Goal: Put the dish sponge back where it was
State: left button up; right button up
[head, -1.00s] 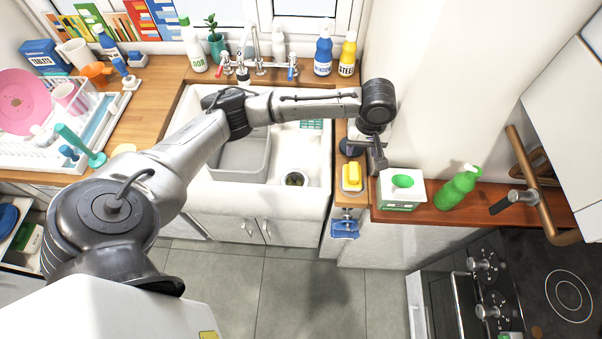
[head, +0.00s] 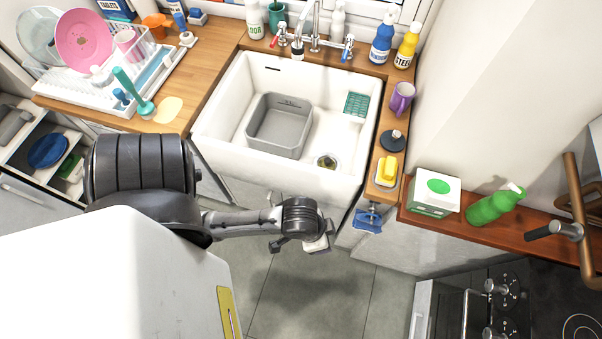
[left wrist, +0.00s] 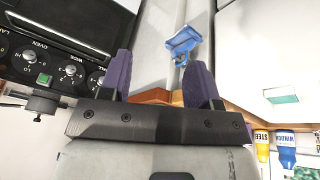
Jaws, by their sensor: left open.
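A yellow sponge (head: 386,171) lies on a small white dish on the narrow wooden counter to the right of the sink (head: 275,172). My left gripper (head: 311,246) is low in front of the sink cabinet, to the left of and nearer than the sponge, not touching it. In the left wrist view its two purple fingers (left wrist: 161,78) are spread apart with nothing between them. The sponge cannot be made out in the left wrist view. My right gripper is not in view.
A blue cloth (head: 369,221) hangs below the sponge's counter. A purple mug (head: 402,98) and a dark round item (head: 392,141) stand behind the sponge. A grey basin (head: 279,126) sits in the sink.

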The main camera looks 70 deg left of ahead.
pick_arm(q)
jog(key=shift+m+y, duration=0.4)
jog(key=shift+y, duration=0.2)
jog(key=s+a, duration=0.1)
jog(key=s, duration=0.2)
jog(key=s+a, duration=0.1)
jog(key=shift+s+a+r, duration=0.2)
jog(key=shift+s+a, duration=0.1)
notch_tip(320, 180, up, 14)
jog(key=p, duration=1.4)
